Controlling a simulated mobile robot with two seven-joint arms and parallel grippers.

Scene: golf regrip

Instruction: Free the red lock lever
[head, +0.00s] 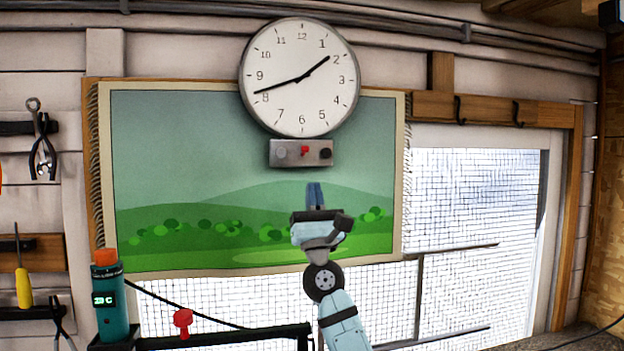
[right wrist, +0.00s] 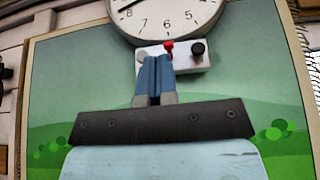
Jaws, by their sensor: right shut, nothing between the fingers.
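The red lock lever (head: 304,151) sits in the middle of a small grey control box (head: 325,160) under the wall clock (head: 299,77). In the right wrist view the lever (right wrist: 169,47) stands just beyond my fingertips, between a light knob and a black knob (right wrist: 198,48). My right gripper (head: 314,185) points up, below the box, in front of the landscape cloth. It also shows in the right wrist view (right wrist: 155,60), where its blue fingers are together and empty. The fingers look apart from the lever. My left gripper is not in view.
A landscape cloth (head: 170,150) hangs behind my right gripper, partly over a meshed window (head: 480,220). A teal device with an orange top (head: 110,300) and a red knob (head: 183,318) on a black bar stand at lower left. Tools (head: 42,150) hang at far left.

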